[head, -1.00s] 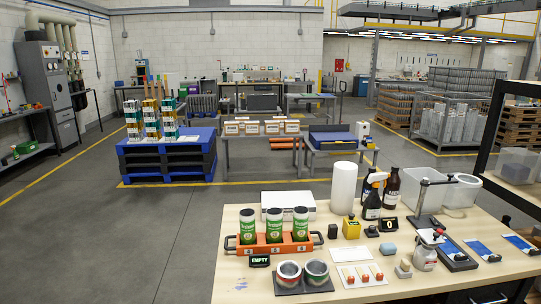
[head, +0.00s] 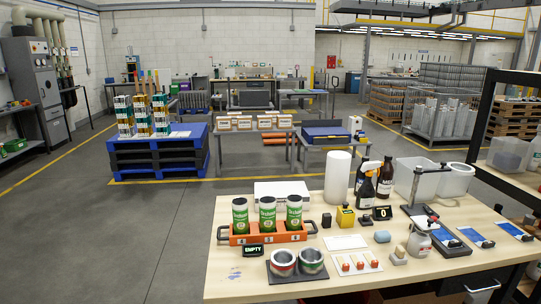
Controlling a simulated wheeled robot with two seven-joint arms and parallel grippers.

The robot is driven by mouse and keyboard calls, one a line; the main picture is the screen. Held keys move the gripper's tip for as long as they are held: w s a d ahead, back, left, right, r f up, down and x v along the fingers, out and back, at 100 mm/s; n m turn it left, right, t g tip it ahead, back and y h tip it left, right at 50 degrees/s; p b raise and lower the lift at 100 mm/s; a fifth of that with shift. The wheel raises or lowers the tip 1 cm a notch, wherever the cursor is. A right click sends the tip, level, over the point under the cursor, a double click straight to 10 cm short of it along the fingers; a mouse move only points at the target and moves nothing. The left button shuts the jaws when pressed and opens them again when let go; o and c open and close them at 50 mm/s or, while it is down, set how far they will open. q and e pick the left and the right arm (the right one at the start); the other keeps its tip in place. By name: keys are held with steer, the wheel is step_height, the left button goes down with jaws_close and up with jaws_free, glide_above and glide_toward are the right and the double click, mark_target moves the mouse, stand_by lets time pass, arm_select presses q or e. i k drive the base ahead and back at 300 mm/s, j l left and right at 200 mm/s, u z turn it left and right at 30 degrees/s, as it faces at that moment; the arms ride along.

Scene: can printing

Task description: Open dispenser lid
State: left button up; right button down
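A small whitish jar (head: 419,242) with a reddish and dark top stands on the right part of the wooden workbench (head: 330,282). It looks like the dispenser, but I cannot be sure. Its top appears to be on it; the lid's exact state is too small to tell. It stands close to the dark base plate of a stand (head: 450,243). Neither of my grippers can be made out in the head view.
An orange rack (head: 239,239) holds three green-labelled cans. Two open metal rings (head: 311,261) sit on a dark plate in front. Spray and brown bottles (head: 385,181), a white roll (head: 337,178) and clear bins stand behind. A dark shelf frame rises at right.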

mark_target(425, 224)
steer(key=z, duration=1.05)
